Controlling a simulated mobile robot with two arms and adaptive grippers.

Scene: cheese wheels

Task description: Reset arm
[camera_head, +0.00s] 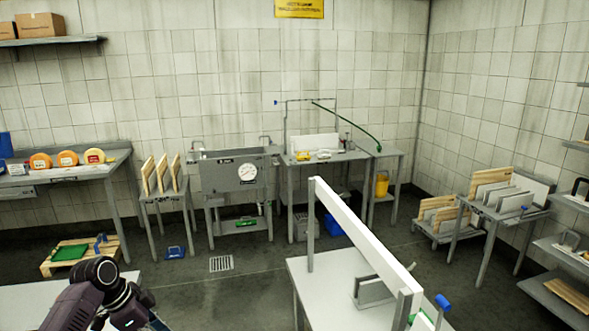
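My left arm (85,297) comes in at the bottom left, dark purple with a black joint, over a pale grey tabletop (30,307). Its gripper cannot be made out; the arm runs out of the frame at the bottom. My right arm and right gripper are not in the picture.
A grey table (310,287) with a long white raised bar (362,235) stands in front, right of centre. A steel sink (238,182) with a dial is at the back wall. Board racks stand left and right. The floor (240,290) between the front tables is clear.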

